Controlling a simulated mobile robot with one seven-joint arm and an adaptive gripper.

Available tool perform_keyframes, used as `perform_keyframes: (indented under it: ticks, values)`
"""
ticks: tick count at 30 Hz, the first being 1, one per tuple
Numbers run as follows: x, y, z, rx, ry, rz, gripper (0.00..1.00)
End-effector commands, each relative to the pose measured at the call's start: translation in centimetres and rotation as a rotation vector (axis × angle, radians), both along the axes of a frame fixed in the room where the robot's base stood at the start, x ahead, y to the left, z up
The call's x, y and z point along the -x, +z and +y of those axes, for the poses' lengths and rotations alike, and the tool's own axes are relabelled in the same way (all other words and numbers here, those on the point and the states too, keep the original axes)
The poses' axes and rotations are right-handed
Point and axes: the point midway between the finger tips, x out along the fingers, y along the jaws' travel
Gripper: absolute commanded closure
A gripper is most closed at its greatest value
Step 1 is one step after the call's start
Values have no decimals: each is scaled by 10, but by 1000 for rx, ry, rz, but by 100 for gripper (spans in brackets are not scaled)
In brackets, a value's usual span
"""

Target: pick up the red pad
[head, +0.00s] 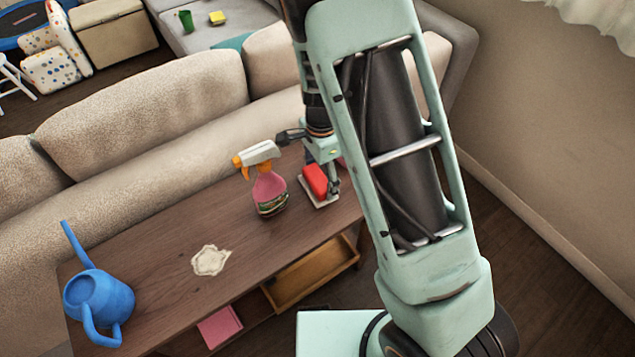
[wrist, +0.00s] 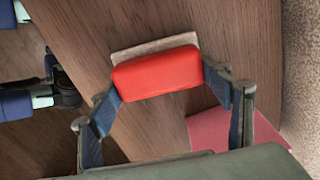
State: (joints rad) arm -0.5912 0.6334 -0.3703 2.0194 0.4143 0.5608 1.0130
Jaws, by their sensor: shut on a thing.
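The red pad (head: 314,180) is a rounded block near the right end of the wooden table. It also shows in the wrist view (wrist: 157,74), between the two blue-padded fingers of my gripper (wrist: 168,88). My gripper (head: 325,180) is shut on the pad, with one finger at each end of it. A pale flat piece (wrist: 154,47) shows along the pad's far edge; in the head view it lies just under or below the pad (head: 322,203). I cannot tell whether the pad touches it.
A pink spray bottle (head: 269,190) stands close left of my gripper. A pale, irregular flat piece (head: 210,260) and a blue watering can (head: 97,296) are farther left on the table (head: 160,240). A beige sofa (head: 130,110) runs behind. A pink flat thing (wrist: 240,132) lies beside my gripper.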

Motion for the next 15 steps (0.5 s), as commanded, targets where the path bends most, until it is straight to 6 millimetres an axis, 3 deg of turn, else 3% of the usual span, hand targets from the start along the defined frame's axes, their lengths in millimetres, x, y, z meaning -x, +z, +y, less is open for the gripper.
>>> perform_keyframes:
  ticks: [8,15]
  values:
    - [0,3,0,0,0,-1,49]
    - [-1,31,1,-2,1,-4,49]
